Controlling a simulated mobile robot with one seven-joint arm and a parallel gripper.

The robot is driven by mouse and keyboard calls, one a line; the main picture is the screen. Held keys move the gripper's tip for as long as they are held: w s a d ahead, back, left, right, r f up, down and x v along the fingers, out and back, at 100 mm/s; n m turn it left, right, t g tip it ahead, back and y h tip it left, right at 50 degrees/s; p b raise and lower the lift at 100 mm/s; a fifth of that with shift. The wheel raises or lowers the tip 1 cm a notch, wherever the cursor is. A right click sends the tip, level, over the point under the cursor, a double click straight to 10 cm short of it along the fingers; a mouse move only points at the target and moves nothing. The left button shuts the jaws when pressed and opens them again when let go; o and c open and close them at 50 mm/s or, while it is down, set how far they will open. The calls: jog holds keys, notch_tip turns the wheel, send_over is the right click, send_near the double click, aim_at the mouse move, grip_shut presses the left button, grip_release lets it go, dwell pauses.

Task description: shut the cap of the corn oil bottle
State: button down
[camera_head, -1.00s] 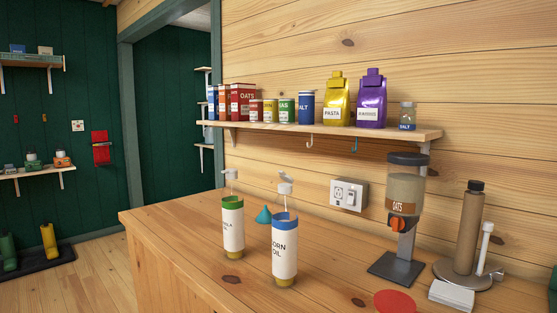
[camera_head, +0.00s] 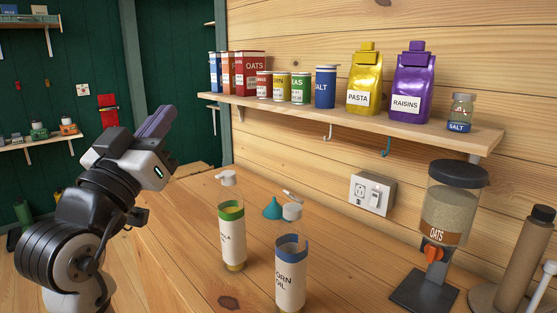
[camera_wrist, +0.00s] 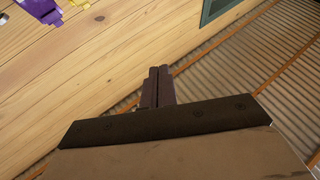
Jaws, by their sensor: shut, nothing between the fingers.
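The corn oil bottle (camera_head: 291,278) stands upright on the wooden counter, with a blue band at the top. Its white cap (camera_head: 292,211) is up, standing open above the bottle. A second bottle with a green band (camera_head: 231,236) stands to its left, its white cap (camera_head: 227,178) also up. My gripper (camera_head: 160,121) is raised at the left, above the counter's height and well apart from both bottles, pointing up and to the right. In the wrist view its fingers (camera_wrist: 158,87) are together and empty, facing the wall and the corrugated ceiling.
A teal funnel (camera_head: 272,208) sits behind the bottles. An oats dispenser (camera_head: 449,210) and a brown roll holder (camera_head: 525,258) stand at the right. A wall shelf (camera_head: 350,117) with hooks carries cans and bags above the counter (camera_head: 180,250). The counter's left part is clear.

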jog(key=w+d+m+g+h+p, duration=0.2)
jog(key=d+m+g+h, duration=0.2)
jog(key=d+g, duration=0.25)
jog(key=m+g+p, duration=0.3)
jog(key=g+p, duration=0.2)
jog(key=g, duration=0.2)
send_over(286, 192)
jog(key=f, duration=0.5)
jog(key=d+f, duration=0.1)
jog(key=f, duration=0.2)
jog(key=shift+w, duration=0.3)
jog(key=f, duration=0.1)
jog(key=a+f+p, duration=0.1)
jog(key=shift+s+f, duration=0.3)
jog(key=shift+s+a+f, duration=0.3)
jog(key=shift+f, duration=0.25)
jog(key=shift+f, duration=0.15)
jog(key=shift+s+a+f+t+h+b, duration=0.1)
jog(key=shift+t+h+b, duration=0.4)
jog(key=shift+b, duration=0.45)
